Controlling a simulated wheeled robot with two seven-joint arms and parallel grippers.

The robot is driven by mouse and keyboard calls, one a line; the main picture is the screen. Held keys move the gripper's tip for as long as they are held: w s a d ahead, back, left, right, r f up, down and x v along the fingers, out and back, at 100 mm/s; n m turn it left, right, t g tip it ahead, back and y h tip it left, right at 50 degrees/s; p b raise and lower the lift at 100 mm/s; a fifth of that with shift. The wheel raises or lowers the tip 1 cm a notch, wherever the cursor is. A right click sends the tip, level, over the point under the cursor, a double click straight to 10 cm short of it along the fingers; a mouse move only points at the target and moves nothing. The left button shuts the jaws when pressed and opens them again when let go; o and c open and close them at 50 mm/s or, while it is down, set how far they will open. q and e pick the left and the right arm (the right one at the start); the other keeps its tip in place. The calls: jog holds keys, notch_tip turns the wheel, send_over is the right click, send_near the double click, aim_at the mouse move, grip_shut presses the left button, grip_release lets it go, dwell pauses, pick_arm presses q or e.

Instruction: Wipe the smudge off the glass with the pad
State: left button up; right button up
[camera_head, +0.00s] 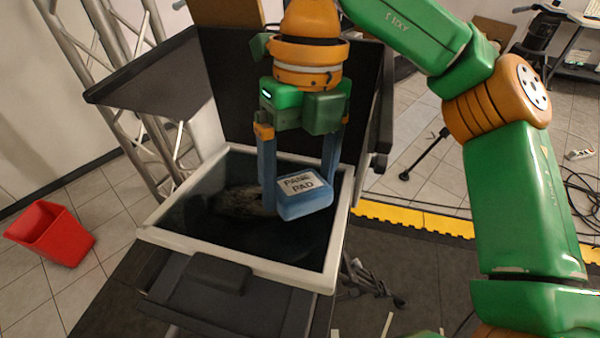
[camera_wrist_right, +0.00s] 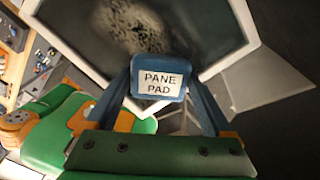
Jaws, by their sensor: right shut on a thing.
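A blue pad (camera_head: 304,205) with a white "PANE PAD" label is between the fingers of my right gripper (camera_head: 297,200), which is shut on it. The pad (camera_wrist_right: 158,78) also shows in the right wrist view, between the blue fingers (camera_wrist_right: 160,88). The dark glass pane (camera_head: 290,244) sits in a pale frame. A greyish, speckled smudge (camera_head: 238,201) lies on the glass, left of the pad in the head view. The smudge (camera_wrist_right: 135,28) shows beyond the pad in the wrist view. I cannot tell whether the pad touches the glass. My left gripper is out of view.
The pane's pale frame (camera_head: 240,262) has a raised edge. Black panels (camera_head: 160,85) stand behind and beside it, with a metal truss (camera_head: 107,50) at the left. A red bin (camera_head: 50,234) is on the tiled floor. A yellow strip (camera_head: 415,220) and cables (camera_head: 578,190) lie at the right.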

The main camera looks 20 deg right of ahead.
jog(key=shift+w+f, duration=0.1)
jog(key=shift+d+f, duration=0.1)
jog(key=shift+f, duration=0.1)
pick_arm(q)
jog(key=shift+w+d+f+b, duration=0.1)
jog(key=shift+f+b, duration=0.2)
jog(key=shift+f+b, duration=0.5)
pick_arm(e)
jog(key=shift+f, duration=0.55)
jog(key=shift+a+r, duration=0.1)
jog(key=shift+a, duration=0.1)
jog(key=shift+a+r+p, duration=0.25)
jog(key=shift+p, duration=0.85)
jog(key=shift+w+a+f+b, duration=0.15)
jog(key=shift+a+f+b, duration=0.1)
jog(key=shift+b, duration=0.05)
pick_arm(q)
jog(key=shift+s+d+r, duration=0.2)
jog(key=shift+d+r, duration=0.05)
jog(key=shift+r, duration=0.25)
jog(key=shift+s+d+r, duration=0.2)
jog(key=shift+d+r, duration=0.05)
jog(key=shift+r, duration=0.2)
pick_arm(e)
jog(key=shift+w, duration=0.1)
jog(key=shift+a, duration=0.1)
